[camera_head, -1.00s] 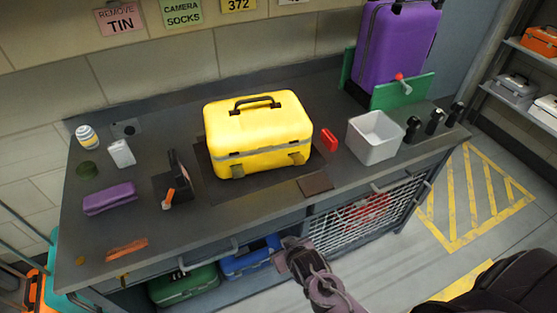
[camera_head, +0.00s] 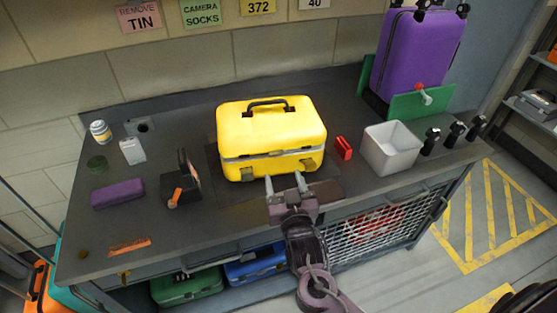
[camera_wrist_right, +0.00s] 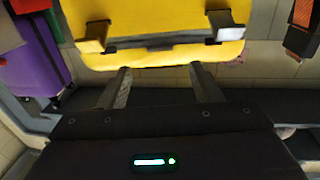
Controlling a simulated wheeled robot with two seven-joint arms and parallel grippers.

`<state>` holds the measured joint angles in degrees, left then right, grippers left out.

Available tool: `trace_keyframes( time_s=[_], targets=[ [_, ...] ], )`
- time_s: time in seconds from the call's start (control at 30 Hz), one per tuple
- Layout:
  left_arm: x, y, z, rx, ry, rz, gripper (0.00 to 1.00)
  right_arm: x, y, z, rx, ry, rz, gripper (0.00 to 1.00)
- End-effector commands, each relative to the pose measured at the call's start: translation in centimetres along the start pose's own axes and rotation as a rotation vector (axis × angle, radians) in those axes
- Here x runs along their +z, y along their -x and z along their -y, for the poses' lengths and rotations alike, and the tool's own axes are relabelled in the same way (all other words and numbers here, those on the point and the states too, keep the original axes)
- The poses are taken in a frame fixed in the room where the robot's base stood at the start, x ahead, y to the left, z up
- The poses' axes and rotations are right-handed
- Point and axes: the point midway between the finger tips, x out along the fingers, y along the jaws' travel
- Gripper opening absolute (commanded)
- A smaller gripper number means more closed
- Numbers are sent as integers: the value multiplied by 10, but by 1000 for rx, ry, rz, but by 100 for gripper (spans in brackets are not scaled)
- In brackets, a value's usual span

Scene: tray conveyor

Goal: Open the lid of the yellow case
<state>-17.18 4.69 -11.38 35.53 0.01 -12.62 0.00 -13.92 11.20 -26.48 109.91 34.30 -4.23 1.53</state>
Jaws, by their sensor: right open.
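The yellow case (camera_head: 270,132) stands upright on the grey counter with its lid closed. In the right wrist view the yellow case (camera_wrist_right: 150,22) fills the upper middle, with both latches showing. My right gripper (camera_head: 285,182) is open and empty just in front of the case, its fingers pointing at the lower front between the latches. In the right wrist view its two fingers (camera_wrist_right: 158,85) are spread apart, and I cannot tell whether they touch the case. My left gripper is not in view.
A red object (camera_head: 343,148) and a white open bin (camera_head: 392,150) stand right of the case. A black device with an orange part (camera_head: 180,182) and a purple pouch (camera_head: 118,194) lie left. A purple suitcase (camera_head: 415,50) stands at the back right.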

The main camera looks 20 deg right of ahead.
Motion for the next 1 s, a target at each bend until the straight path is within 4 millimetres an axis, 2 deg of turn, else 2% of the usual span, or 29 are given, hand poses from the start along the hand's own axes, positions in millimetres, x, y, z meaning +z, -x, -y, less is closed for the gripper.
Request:
trace_keyframes(
  time_s=[0.3,0.5,0.87,1.0],
  targets=[
    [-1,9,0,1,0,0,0,-4,-46,-1,2,1,-9,58],
    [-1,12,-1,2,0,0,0,-2,-70,0,2,0,-5,58],
    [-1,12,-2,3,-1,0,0,-1,-76,0,1,0,-3,58],
    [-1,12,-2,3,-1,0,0,-1,-76,0,1,0,-3,41]
  ],
)
